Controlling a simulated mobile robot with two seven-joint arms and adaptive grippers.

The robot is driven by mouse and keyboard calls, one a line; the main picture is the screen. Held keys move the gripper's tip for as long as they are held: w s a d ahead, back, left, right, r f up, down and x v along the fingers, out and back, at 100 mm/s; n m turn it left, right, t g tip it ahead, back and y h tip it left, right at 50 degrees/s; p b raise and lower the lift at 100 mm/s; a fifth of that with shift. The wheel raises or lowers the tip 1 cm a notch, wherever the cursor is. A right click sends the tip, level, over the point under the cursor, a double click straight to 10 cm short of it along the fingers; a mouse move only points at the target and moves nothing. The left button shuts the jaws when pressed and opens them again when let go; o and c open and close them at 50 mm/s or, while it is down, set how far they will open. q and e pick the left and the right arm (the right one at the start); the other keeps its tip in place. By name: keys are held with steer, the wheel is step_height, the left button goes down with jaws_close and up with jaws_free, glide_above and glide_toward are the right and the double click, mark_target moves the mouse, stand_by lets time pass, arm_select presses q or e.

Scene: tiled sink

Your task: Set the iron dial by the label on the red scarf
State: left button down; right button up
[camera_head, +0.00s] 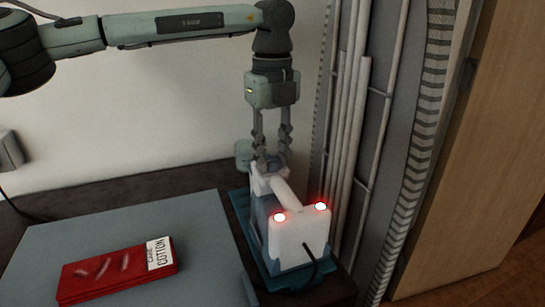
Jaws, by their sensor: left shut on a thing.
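The white iron (298,241) stands with its back end toward me, with two red lights glowing on it. My left gripper (271,163) reaches down from above, shut on the far upper part of the iron, near the handle's front end. The dial cannot be made out there; the fingers cover that area. The folded red scarf (100,279) lies to the left. Its white label (159,253) reads "COTTON", with a smaller line above that is hard to read. My right gripper is out of view.
The iron stands on a teal base (244,228) at the right end of the dark counter (190,182). The scarf lies on a grey-blue board (190,217). A black cord (311,264) hangs from the iron. Pale vertical pipes (345,130) stand close right.

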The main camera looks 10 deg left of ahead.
arm_select(q)
steer(key=m, duration=0.2)
steer(key=shift+m, duration=0.4)
steer(key=m, duration=0.2)
steer(key=shift+m+b, duration=0.3)
steer(key=shift+m, duration=0.1)
steer(key=m, duration=0.2)
steer(key=shift+m, duration=0.3)
steer(key=shift+a+m, duration=0.1)
steer(key=shift+m, duration=1.3)
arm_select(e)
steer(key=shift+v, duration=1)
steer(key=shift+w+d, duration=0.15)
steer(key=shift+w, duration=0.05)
arm_select(q)
steer(key=c, duration=1.2)
jaws_free()
steer(key=shift+o, duration=0.2)
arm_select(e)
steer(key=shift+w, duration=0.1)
